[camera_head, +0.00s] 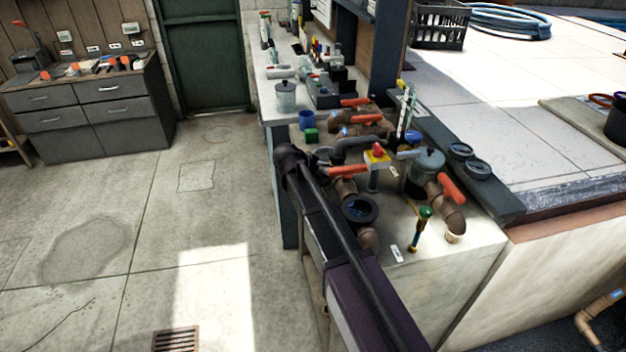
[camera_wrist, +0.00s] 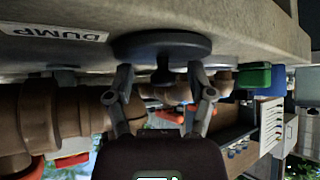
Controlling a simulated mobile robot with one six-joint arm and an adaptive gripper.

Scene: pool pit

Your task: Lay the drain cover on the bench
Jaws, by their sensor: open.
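A dark grey round disc with a short knob, apparently the drain cover (camera_wrist: 147,46), lies against the pale concrete surface in the wrist view, which looks upside down. A label reading DUMP is beside it. My gripper (camera_wrist: 161,75) is open, its two fingers on either side of the knob, close to the disc. I cannot tell whether they touch it. In the head view I cannot pick out the disc clearly, and my arm hides part of that area. The bench (camera_head: 266,116) is the long pale counter beyond the pipework, with tools and containers on it.
Brown pipes with orange-handled valves (camera_head: 347,171) crowd the concrete block beside my arm. A green block (camera_head: 311,135) and a blue cup (camera_head: 306,120) stand near the bench's front end. A brown slotted grate (camera_head: 176,339) is in the floor. The floor at left is mostly clear.

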